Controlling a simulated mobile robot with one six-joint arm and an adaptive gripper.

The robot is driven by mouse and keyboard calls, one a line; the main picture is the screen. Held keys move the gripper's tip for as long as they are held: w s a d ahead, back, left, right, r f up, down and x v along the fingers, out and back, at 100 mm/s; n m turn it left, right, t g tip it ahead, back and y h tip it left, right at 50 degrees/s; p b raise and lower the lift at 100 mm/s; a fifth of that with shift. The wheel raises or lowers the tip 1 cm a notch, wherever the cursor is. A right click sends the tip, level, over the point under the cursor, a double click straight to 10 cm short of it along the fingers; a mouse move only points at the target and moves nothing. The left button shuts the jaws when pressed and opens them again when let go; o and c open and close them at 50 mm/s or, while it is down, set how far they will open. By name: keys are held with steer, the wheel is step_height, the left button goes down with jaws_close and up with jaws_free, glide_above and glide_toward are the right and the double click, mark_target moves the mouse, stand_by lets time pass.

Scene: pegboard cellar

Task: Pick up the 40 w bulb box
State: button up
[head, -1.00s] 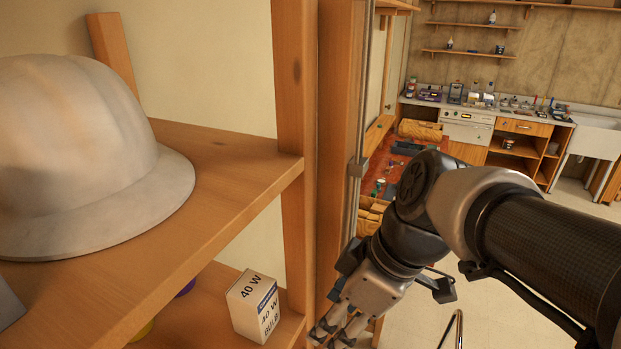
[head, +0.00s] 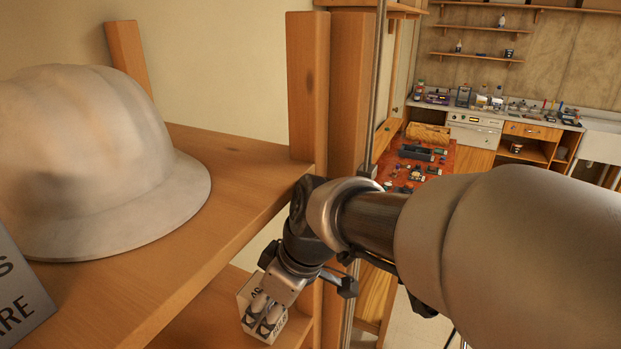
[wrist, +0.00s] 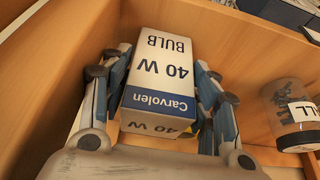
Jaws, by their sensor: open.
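The 40 w bulb box (wrist: 163,75) is white with a blue "Carvolen" band. In the wrist view it lies between the two fingers of my gripper (wrist: 160,98). The fingers are open, one on each side of the box; I cannot tell whether either touches it. In the head view the box (head: 247,291) stands on the lower shelf near the wooden post, partly hidden behind my gripper (head: 268,312).
A pale hard hat (head: 105,165) sits on the upper shelf (head: 235,180), above and left of my gripper. A wooden post (head: 307,95) rises close beside my arm. A labelled jar (wrist: 290,112) stands right of the box in the wrist view.

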steer(key=shift+a+f, duration=0.15)
steer(key=shift+f, duration=0.3)
steer(key=c, duration=0.7)
steer(key=shift+r, duration=0.15)
